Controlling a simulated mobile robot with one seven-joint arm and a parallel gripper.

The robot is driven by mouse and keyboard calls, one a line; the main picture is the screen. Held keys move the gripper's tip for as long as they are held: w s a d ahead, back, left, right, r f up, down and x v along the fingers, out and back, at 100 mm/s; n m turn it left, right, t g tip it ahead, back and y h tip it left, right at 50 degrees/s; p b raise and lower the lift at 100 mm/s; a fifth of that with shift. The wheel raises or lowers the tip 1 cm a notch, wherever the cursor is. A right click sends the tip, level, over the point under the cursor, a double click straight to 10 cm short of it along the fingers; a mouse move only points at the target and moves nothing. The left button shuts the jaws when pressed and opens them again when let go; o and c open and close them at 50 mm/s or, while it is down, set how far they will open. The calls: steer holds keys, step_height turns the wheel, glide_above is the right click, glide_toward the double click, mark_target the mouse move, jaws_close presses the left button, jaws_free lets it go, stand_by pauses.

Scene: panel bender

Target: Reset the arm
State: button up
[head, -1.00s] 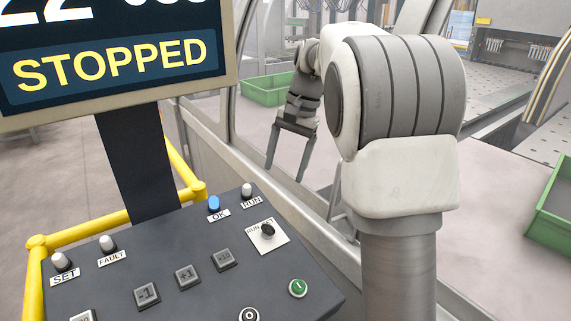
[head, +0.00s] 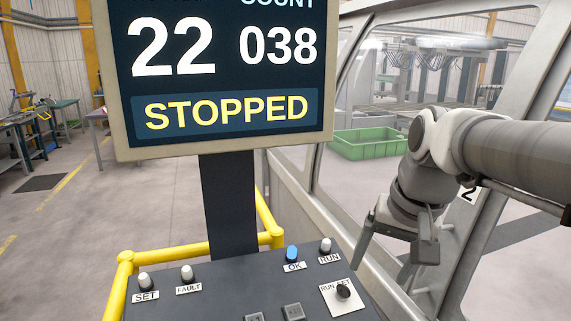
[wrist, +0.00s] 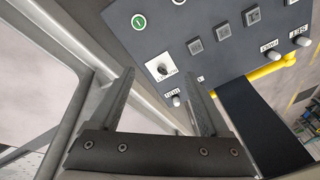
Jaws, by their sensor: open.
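My gripper (head: 392,268) hangs at the right in the head view, to the right of the control panel (head: 232,284) and in front of the machine's framed window. In the wrist view its two fingers (wrist: 165,92) stand apart with nothing between them. The panel also shows beyond the fingers in the wrist view (wrist: 225,65). It carries a blue OK button (head: 292,253), white-capped SET, FAULT and RUN lamps or knobs, and a black RUN/SET switch (head: 343,291). The switch also shows in the wrist view (wrist: 163,68), near the fingers. I cannot tell the exact gap.
A screen (head: 222,75) above the panel reads 22, 038 and STOPPED. A yellow rail (head: 195,249) runs behind the panel. A green crate (head: 368,143) sits beyond the window. The machine's frame (head: 318,205) stands close to my arm.

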steer(key=s+f+n+t+h, duration=0.1)
steer(key=s+f, duration=0.4)
steer(key=s, duration=0.5)
steer(key=n+t, duration=0.1)
steer(key=n, duration=0.1)
steer(key=shift+s+a+n, duration=0.25)
steer(key=shift+a+n, duration=0.05)
steer(key=shift+a, duration=0.1)
stand_by(0.5)
